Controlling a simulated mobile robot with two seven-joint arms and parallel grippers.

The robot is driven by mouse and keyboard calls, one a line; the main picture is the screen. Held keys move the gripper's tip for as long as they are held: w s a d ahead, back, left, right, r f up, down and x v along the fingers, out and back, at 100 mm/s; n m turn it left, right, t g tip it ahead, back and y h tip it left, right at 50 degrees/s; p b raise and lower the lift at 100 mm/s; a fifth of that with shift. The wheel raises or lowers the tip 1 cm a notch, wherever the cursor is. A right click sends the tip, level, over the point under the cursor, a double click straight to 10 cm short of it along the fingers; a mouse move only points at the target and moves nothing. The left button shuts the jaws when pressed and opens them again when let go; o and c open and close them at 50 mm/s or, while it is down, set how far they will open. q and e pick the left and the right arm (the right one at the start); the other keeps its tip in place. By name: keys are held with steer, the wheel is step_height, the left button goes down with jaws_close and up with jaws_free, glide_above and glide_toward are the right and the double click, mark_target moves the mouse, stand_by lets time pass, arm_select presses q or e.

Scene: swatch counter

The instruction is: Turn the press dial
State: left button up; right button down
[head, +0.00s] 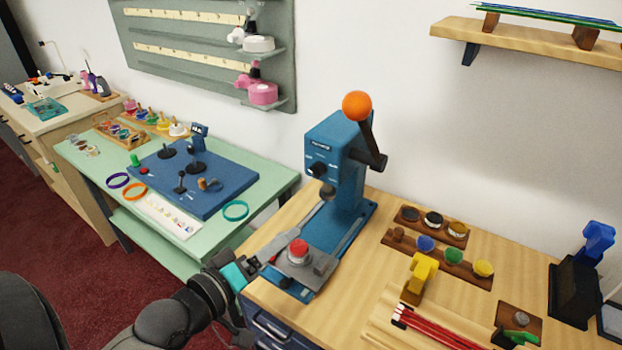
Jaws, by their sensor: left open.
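The blue press (348,165) stands on the wooden counter, with an orange ball (357,106) on its black lever. The black press dial (318,170) is on the press's front face, with small white marks beside it. My left gripper (262,264) is open at the counter's front left edge, below and to the left of the dial and well apart from it. It is close to the grey slide plate of the press; I cannot tell whether they touch. Its fingertips are small and hard to separate from the plate. My right gripper is not in view.
A red-topped piece (299,250) sits on the slide plate. Wooden racks (460,276) with colored pieces, a yellow tool (420,274) and red rods (445,328) lie right of the press. A green table (270,178) with a blue board stands to the left.

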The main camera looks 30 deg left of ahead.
mark_target(314, 174)
arm_select(q)
steer(key=a+r+n+t+y, duration=0.1)
steer(key=a+r+n+t, duration=0.1)
steer(key=a+r, duration=0.15)
steer(key=w, duration=0.5)
steer(key=w+d, duration=0.1)
steer(key=w, duration=0.9)
steer(key=shift+w+d, duration=0.25)
steer(key=shift+d, duration=0.05)
jaws_close()
